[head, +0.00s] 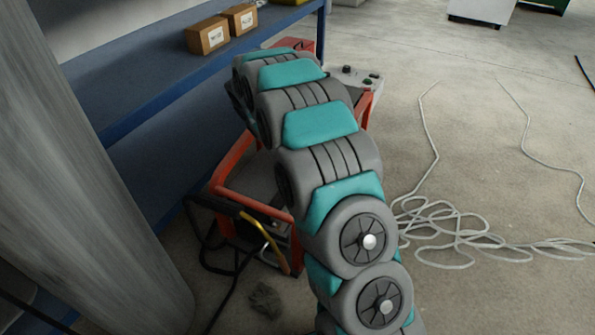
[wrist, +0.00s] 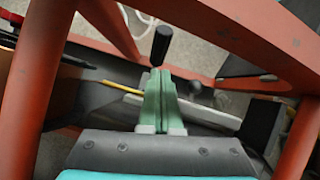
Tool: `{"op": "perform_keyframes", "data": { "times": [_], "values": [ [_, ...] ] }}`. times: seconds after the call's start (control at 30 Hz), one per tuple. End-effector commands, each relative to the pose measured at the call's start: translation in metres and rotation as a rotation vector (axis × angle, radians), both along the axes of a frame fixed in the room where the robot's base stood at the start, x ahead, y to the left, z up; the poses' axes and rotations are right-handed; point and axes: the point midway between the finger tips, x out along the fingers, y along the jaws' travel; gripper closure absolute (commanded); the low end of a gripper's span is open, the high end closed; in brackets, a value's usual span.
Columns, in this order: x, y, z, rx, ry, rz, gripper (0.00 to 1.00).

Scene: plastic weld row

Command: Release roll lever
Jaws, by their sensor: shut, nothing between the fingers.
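In the wrist view my gripper (wrist: 160,76) is shut, its two green fingers together with nothing between them. A black-handled lever (wrist: 162,45) stands just beyond the fingertips; I take it to be the roll lever. Its lower part is hidden behind the fingers, and I cannot tell whether they touch it. A grey metal bar (wrist: 205,113) runs crosswise behind the fingers. In the head view my own arm covers the gripper and the lever.
Orange-red frame tubes (wrist: 225,35) surround the gripper closely. A black block (wrist: 262,125) sits to its right. In the head view, the orange machine frame (head: 236,160) stands beside a blue shelf (head: 150,95) with two cardboard boxes. A loose cable (head: 440,225) lies on the floor at right.

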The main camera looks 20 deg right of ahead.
Motion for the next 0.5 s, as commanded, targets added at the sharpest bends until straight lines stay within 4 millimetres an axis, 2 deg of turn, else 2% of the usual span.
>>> {"op": "perform_keyframes", "data": {
  "times": [0.2, 0.5],
  "values": [
    [-0.012, -0.018, -0.013, 0.0, 0.0, -0.002, 1.0],
    [-0.014, -0.022, -0.015, 0.0, -0.002, -0.001, 1.0]
  ]
}}
